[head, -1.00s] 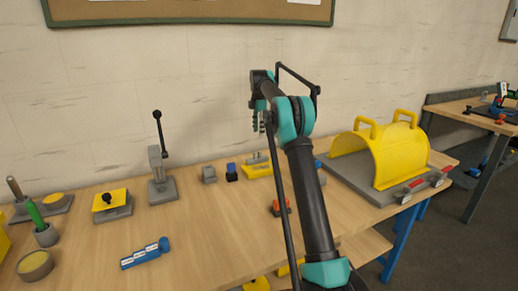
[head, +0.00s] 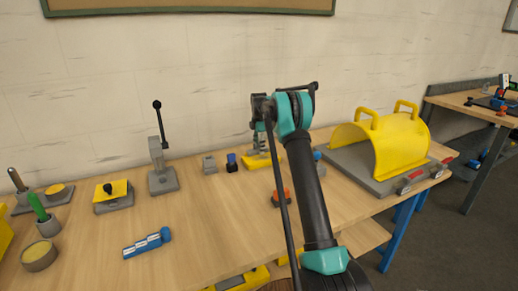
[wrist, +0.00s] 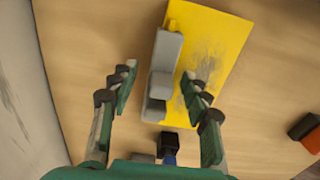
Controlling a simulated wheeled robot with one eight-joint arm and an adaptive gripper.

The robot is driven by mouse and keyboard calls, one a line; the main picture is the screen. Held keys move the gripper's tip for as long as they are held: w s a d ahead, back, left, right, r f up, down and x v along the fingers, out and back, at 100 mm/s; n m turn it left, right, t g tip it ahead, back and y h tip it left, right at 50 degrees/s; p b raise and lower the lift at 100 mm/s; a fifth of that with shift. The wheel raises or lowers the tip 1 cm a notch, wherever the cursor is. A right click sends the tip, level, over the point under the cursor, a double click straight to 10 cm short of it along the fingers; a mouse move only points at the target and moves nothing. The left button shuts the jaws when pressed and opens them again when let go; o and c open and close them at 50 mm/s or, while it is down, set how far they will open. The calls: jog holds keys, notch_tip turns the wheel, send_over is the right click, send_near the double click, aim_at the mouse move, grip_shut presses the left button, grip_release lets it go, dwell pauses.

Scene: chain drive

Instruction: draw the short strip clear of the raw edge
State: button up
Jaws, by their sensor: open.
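In the wrist view a yellow plate (wrist: 215,50) lies on the wooden bench, with a grey stepped piece (wrist: 165,65) along its left side. My gripper (wrist: 160,79) is open, its fingers on either side of the grey piece, apart from it in the picture. How high the fingertips are above it is hard to tell. In the head view the yellow plate (head: 262,162) shows small beside my gripper (head: 260,142), which my arm partly covers. I cannot make out a separate short strip or a raw edge.
A dark block with blue (wrist: 168,145) sits just below the plate in the wrist view, and an orange-and-black block (wrist: 308,130) lies right. In the head view a lever press (head: 161,165) stands left and a yellow guard (head: 385,140) right.

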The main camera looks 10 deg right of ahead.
jog(key=shift+f, duration=0.1)
jog(key=shift+c, duration=0.3)
grip_shut()
jog(key=shift+r, duration=4)
